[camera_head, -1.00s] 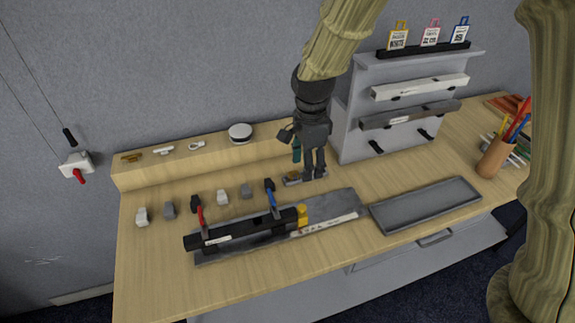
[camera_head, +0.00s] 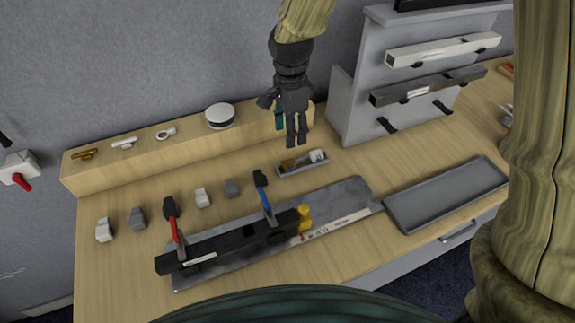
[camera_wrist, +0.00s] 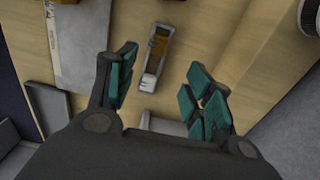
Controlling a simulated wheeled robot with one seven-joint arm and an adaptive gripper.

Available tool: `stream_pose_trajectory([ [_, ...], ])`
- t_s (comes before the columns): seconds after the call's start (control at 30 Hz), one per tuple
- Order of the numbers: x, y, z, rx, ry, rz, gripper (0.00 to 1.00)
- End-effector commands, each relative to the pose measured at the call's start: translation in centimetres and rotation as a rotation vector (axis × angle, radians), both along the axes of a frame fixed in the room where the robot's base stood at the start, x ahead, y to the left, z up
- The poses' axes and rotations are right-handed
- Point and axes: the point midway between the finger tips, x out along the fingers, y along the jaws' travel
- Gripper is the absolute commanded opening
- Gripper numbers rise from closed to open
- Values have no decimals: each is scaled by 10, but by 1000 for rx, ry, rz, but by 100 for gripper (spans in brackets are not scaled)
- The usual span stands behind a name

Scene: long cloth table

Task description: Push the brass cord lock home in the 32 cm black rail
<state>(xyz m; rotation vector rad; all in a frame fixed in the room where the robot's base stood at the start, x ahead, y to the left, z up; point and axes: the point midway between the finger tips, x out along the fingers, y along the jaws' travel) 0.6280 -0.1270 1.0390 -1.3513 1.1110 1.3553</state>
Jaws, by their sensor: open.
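The black rail (camera_head: 225,243) lies along a grey fixture plate (camera_head: 345,190) at the table's front, with a red-handled clamp (camera_head: 174,232) and a blue-handled clamp (camera_head: 267,205) on it. A small tray (camera_head: 279,173) behind the plate holds a brass-coloured piece (camera_head: 289,164) and a white piece (camera_head: 317,156). The wrist view shows the same brass piece (camera_wrist: 158,45) and white piece (camera_wrist: 148,83). Another brass-coloured piece (camera_head: 84,154) sits on the wooden ledge. I cannot tell which is the cord lock. My gripper (camera_head: 296,143) is open and empty above and behind the small tray.
A yellow knob (camera_head: 304,215) stands at the rail's right end. An empty grey tray (camera_head: 445,196) lies at right. A grey rack (camera_head: 372,85) with two rails stands behind it.

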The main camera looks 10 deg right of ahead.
Motion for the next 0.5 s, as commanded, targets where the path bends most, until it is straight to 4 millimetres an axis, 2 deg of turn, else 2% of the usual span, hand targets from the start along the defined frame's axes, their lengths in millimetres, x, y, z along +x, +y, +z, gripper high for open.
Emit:
stream_pose_trajectory([
  [0.23,-1,-1,-17,0,1,-2,52],
  [0.5,-1,-3,-49,0,2,-5,52],
])
